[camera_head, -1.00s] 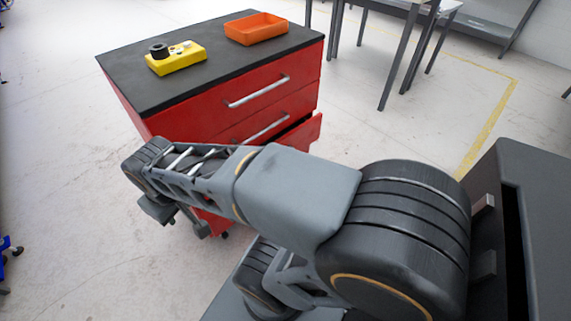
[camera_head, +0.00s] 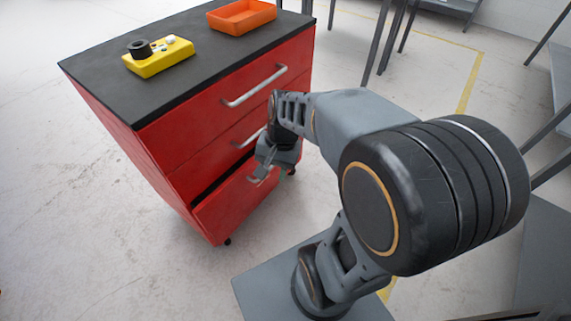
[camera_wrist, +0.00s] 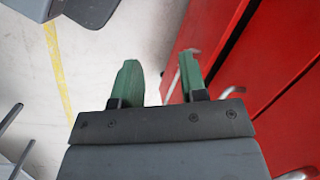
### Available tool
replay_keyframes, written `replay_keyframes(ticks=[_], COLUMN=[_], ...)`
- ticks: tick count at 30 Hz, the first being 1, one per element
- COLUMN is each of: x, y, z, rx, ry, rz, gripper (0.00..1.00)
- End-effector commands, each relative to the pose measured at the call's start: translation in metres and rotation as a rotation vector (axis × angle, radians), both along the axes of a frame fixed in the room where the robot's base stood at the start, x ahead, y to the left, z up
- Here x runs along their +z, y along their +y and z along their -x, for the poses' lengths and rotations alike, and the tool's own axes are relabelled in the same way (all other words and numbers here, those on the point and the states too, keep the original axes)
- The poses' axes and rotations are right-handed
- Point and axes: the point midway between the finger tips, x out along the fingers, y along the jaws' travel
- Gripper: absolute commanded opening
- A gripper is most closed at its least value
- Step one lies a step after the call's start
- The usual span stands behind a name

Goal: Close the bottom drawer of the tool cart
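The red tool cart (camera_head: 170,145) stands at the left in the head view, its drawers facing my arm. The bottom drawer (camera_head: 235,200) is partly open, with a dark gap above its front. Its pale handle (camera_head: 256,176) is partly covered by my gripper (camera_head: 264,172), which is in front of this drawer. In the wrist view, my gripper (camera_wrist: 158,82) has its two green fingers apart with nothing between them. A red drawer front (camera_wrist: 205,40) lies just right of the fingers. A pale handle piece shows behind the right finger; I cannot tell whether they touch.
On the cart's black top are a yellow box (camera_head: 158,58) with a dark round part and an orange tray (camera_head: 242,17). The upper drawers look shut. Grey table legs (camera_head: 385,40) stand behind at the right. The floor left of the cart is clear.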

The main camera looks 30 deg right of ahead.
Motion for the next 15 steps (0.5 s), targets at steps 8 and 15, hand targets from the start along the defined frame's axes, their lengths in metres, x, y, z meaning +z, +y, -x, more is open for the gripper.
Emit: replay_keyframes(ticks=[8,15], x=[-0.104,-0.185], y=[-0.037,-0.107], z=[-0.061,-0.103], rx=[-0.99,-1.539], ry=[0.694,1.3], rz=[-0.522,-0.985], gripper=[0.39,0.39])
